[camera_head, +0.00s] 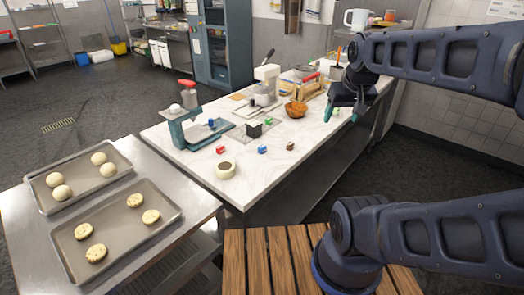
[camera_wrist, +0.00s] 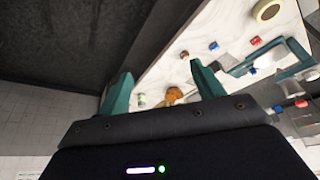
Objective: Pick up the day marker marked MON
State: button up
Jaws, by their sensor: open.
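Several small coloured blocks, which look like the day markers, lie on the white marble counter; their lettering is too small to read, so I cannot tell which says MON. In the head view there is a red block (camera_head: 220,149), a blue block (camera_head: 262,149), a brown block (camera_head: 290,146) and a green block (camera_head: 268,121). The wrist view also shows the red block (camera_wrist: 256,41), the blue block (camera_wrist: 214,46) and the brown block (camera_wrist: 184,54). My gripper (camera_head: 341,114) is open and empty above the counter's right edge; its teal fingers also show in the wrist view (camera_wrist: 160,72).
Two trays of dough lie on the steel table (camera_head: 30,230) at left. The counter's front strip has free room.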

jog(key=c, duration=0.3)
jog(key=n+g+h, duration=0.2)
jog(key=n+h, duration=0.1)
jog(key=n, duration=2.3)
send_over(262, 147)
jog(key=s+a, duration=0.2)
jog(key=a, duration=0.2)
notch_tip(262, 147, down, 19)
jog(key=shift+d+x, duration=0.15)
jog(key=shift+x, duration=1.6)
jog(key=shift+d+x, duration=0.2)
jog(key=shift+x, duration=1.55)
jog(key=shift+d+x, duration=0.15)
jog(key=shift+x, duration=1.6)
jog(key=shift+s+r, duration=0.1)
jog(key=shift+s, duration=0.05)
